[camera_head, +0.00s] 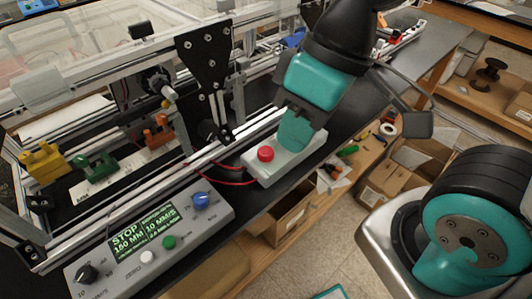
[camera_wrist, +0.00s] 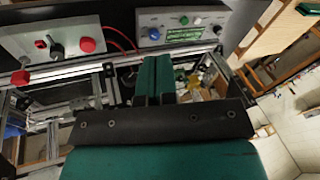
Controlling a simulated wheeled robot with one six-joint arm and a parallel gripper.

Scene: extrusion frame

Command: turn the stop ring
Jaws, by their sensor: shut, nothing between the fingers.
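I cannot tell for sure which part is the stop ring. A pale box (camera_head: 262,177) carries a red round button (camera_head: 265,154) at its near end. My gripper (camera_head: 294,138) is shut and empty, over the far end of this box, and hides what is there. In the wrist view my gripper (camera_wrist: 155,78) points away with its teal fingers together. A grey control box (camera_head: 220,208) has a display (camera_head: 143,232) that reads STOP 150 MM and 10 MM/S. It has a blue knob (camera_head: 201,201) and a black knob (camera_head: 87,273).
The control box also bears a green button (camera_head: 169,242) and a white button (camera_head: 148,257). Aluminium rails and a black plate (camera_head: 205,60) stand behind. Yellow (camera_head: 42,163), green (camera_head: 92,166) and orange (camera_head: 157,132) parts sit at the left. Red cables run beside the pale box.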

